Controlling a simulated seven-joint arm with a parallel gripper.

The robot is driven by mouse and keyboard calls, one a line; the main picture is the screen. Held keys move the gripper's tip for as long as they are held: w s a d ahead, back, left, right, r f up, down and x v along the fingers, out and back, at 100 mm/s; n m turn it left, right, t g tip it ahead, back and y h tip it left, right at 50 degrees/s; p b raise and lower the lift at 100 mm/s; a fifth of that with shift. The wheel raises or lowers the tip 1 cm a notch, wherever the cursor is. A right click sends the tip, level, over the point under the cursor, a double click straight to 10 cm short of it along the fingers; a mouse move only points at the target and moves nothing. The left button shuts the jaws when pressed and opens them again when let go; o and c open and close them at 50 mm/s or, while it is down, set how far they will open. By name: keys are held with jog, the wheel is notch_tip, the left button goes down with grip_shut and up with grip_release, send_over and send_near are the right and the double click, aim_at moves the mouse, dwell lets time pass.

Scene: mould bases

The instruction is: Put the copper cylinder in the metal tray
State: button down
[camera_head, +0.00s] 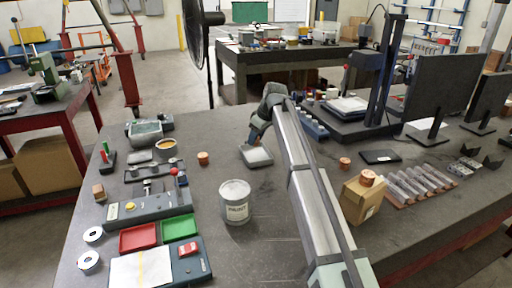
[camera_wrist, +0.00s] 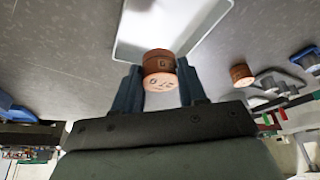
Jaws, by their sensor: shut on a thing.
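A copper cylinder (camera_wrist: 160,66) with marks on its end is between the two blue-grey fingers of my gripper (camera_wrist: 160,88) in the wrist view. The gripper is shut on it. The metal tray (camera_wrist: 187,22), pale and shallow, lies just beyond, and the cylinder overlaps its near part in this view. Whether it touches the tray I cannot tell. In the head view the tray (camera_head: 258,158) lies mid-table, with my gripper (camera_head: 251,139) just above its far left side. The held cylinder is hidden there.
Other copper cylinders stand left of the tray (camera_head: 203,158), right of my arm (camera_head: 345,163) and on a cardboard box (camera_head: 361,202). A white can (camera_head: 236,205) stands in front of the tray. Red (camera_head: 138,238) and green (camera_head: 179,227) bins lie front left.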

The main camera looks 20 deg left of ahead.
aim_at(257, 145)
jog(key=shift+f, duration=2.15)
jog(key=shift+f, duration=0.15)
jog(key=c, duration=0.6)
grip_release()
jog(key=v, duration=1.2)
jog(key=shift+a, duration=0.1)
